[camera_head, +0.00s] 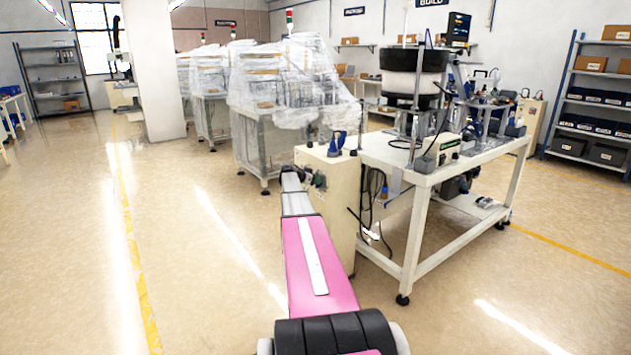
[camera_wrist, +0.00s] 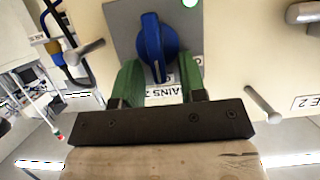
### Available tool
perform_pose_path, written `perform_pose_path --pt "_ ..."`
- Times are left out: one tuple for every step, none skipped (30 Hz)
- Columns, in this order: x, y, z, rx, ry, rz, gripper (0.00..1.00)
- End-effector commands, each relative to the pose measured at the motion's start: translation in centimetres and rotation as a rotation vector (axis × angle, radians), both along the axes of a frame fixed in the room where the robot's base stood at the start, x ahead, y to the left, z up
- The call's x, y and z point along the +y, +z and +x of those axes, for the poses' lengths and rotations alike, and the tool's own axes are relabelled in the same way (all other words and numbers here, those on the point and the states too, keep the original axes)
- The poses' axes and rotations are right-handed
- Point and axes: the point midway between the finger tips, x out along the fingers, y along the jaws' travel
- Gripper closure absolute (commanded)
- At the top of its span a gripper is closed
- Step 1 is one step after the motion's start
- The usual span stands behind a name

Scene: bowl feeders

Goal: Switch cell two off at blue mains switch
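The blue mains switch (camera_wrist: 152,48) is a rotary knob on a grey plate (camera_wrist: 122,22), with its grip roughly upright in the wrist view. A label partly reading "AINS 2" (camera_wrist: 168,90) lies below it, partly covered. My gripper (camera_wrist: 160,72) has its two green fingers on either side of the knob's lower part. They stand apart, with a narrow gap showing at the right; contact at the left is unclear. In the head view my arm reaches the beige cabinet (camera_head: 343,205); the knob cannot be made out there.
Metal pegs stick out left (camera_wrist: 85,52) and right (camera_wrist: 262,104) of my gripper. A grey handle (camera_wrist: 304,12) is at upper right. A white machine table (camera_head: 428,183) with a bowl feeder (camera_head: 412,62) stands right of the cabinet. Floor at left is clear.

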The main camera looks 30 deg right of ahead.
Motion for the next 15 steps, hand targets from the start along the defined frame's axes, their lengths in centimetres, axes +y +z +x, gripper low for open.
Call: perform_pose_path --pt "0.01 0.00 0.00 0.000 0.000 0.000 0.65" --pt "0.02 0.01 0.00 0.000 0.000 0.000 0.75" --pt "0.02 0.01 -0.01 0.000 0.000 0.000 0.88" --pt "0.01 0.00 0.00 0.000 0.000 0.000 0.97" --pt "0.00 0.00 0.00 0.000 0.000 0.000 1.00" --pt "-0.01 0.00 -0.01 0.000 0.000 0.000 1.00" --pt "-0.02 -0.01 0.00 0.000 0.000 0.000 1.00" --pt "-0.02 -0.01 -0.01 0.000 0.000 0.000 1.00" --pt "-0.03 -0.01 -0.01 0.000 0.000 0.000 1.00" --pt "-0.04 -0.02 -0.01 0.000 -0.001 0.000 1.00" --pt "-0.05 -0.02 0.00 0.001 -0.001 0.000 1.00" --pt "-0.05 -0.03 0.01 0.004 0.000 0.000 1.00" --pt "-0.06 -0.03 0.03 0.007 0.000 -0.001 1.00" --pt "-0.07 -0.04 0.06 0.011 -0.001 -0.001 1.00" --pt "-0.08 -0.05 0.10 0.019 -0.001 -0.001 1.00"
